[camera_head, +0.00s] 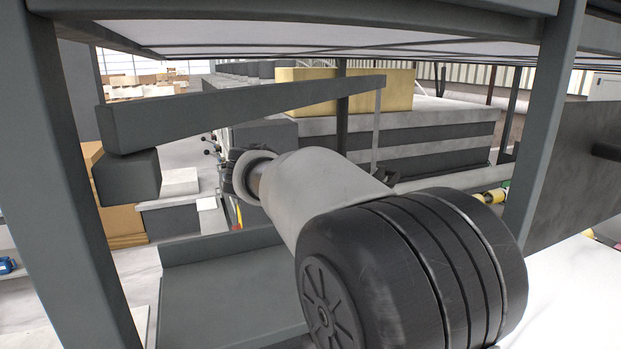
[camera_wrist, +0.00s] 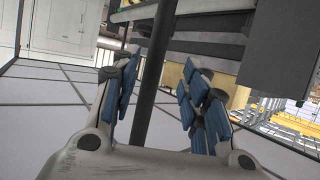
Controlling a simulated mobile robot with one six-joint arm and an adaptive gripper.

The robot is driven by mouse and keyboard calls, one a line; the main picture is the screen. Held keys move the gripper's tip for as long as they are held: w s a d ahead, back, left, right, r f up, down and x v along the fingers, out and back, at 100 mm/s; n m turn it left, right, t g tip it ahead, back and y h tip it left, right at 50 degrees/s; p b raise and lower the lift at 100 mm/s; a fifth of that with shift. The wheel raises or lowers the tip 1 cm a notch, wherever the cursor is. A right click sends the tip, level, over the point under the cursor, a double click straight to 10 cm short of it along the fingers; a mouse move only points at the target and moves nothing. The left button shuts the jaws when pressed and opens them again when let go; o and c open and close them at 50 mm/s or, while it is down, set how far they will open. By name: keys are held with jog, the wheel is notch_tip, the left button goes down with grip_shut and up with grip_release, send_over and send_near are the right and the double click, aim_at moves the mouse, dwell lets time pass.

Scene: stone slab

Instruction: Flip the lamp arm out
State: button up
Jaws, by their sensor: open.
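A long dark grey tapered beam (camera_head: 240,102), which looks like the lamp arm, runs across the head view below an overhead frame. Its thick end is at the left, above a dark block. A thin upright rod (camera_head: 377,130) hangs from its narrow right end. In the wrist view my gripper (camera_wrist: 160,72) is open, its blue-padded fingers spread on either side of a dark rod (camera_wrist: 152,95). The rod stands between the fingers, with gaps on both sides. I cannot tell for sure whether it is the same rod. My arm hides most of the gripper in the head view.
A dark grey post (camera_head: 65,180) stands at the left and another post (camera_head: 548,120) at the right. A grey tray-like shelf (camera_head: 225,300) lies below. A striped stack of slabs (camera_head: 440,140) and a yellowish block (camera_head: 300,88) stand behind. Tiled floor (camera_wrist: 50,110) shows in the wrist view.

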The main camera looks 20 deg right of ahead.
jog(key=p+x, duration=0.1)
jog(key=x, duration=0.7)
jog(key=shift+s+d+f, duration=0.1)
jog(key=shift+s+d, duration=0.1)
grip_shut()
dwell(0.5)
